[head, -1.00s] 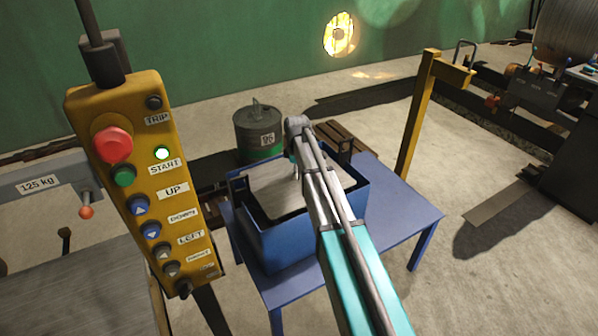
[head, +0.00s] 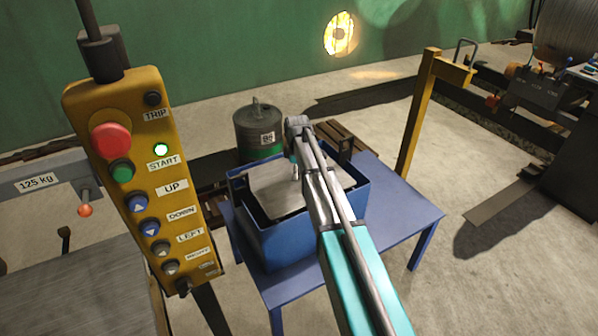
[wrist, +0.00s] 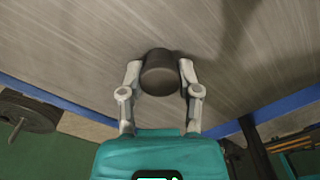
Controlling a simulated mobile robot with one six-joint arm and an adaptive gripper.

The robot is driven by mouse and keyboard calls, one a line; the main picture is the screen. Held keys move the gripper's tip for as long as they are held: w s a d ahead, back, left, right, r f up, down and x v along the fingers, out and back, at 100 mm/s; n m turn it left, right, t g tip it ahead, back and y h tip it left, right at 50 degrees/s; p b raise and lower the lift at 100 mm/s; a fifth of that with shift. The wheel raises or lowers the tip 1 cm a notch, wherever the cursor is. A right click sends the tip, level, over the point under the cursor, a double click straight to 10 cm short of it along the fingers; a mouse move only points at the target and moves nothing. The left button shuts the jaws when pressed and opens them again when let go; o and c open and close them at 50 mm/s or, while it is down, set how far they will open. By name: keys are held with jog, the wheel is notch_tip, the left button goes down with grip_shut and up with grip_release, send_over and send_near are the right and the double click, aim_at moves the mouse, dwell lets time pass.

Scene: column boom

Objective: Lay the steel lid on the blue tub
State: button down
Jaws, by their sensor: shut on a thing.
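The steel lid (head: 272,187) is a flat grey plate over the opening of the blue tub (head: 310,233). A dark gap shows along the lid's near and left sides, inside the tub's rim. My gripper (wrist: 160,74) is shut on the lid's dark round knob (wrist: 160,78) in the wrist view, one finger on each side. The brushed lid (wrist: 90,45) fills most of that view, with blue strips at its left and right. In the head view my arm hides the lid's right part and most of my gripper (head: 294,168). I cannot tell whether the lid touches the tub.
The tub stands on a blue table (head: 395,215). A grey-green drum (head: 258,130) is behind it, and a yellow post (head: 418,115) stands right of it. A yellow button pendant (head: 145,185) hangs at the left, near a grey machine (head: 65,285).

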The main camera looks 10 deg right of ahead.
jog(key=shift+f, duration=0.1)
jog(key=shift+c, duration=1.1)
grip_release()
